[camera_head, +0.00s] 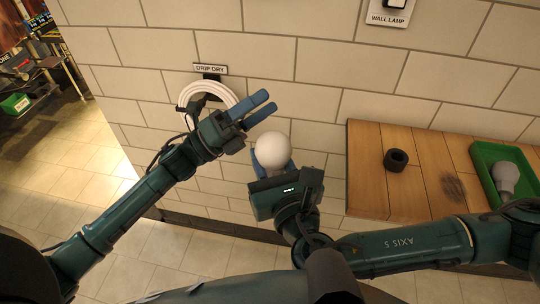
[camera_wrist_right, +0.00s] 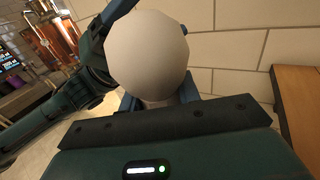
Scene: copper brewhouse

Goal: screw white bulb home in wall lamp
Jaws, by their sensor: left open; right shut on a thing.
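A round white bulb (camera_head: 272,147) is held upright, globe up, in my right gripper (camera_head: 272,166), in front of the tiled wall. The bulb (camera_wrist_right: 147,55) fills the upper middle of the right wrist view, with the blue fingers (camera_wrist_right: 190,84) at its neck. My left gripper (camera_head: 267,103) is open and empty, its blue fingers just above and left of the bulb.
A wooden bench (camera_head: 370,187) at the right bears a black ring (camera_head: 396,159) and a green tray (camera_head: 478,153) with a greyish bulb (camera_head: 504,178) in it. A white hose coil (camera_head: 187,91) hangs under a DRIP DRY sign (camera_head: 210,69), behind my left gripper.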

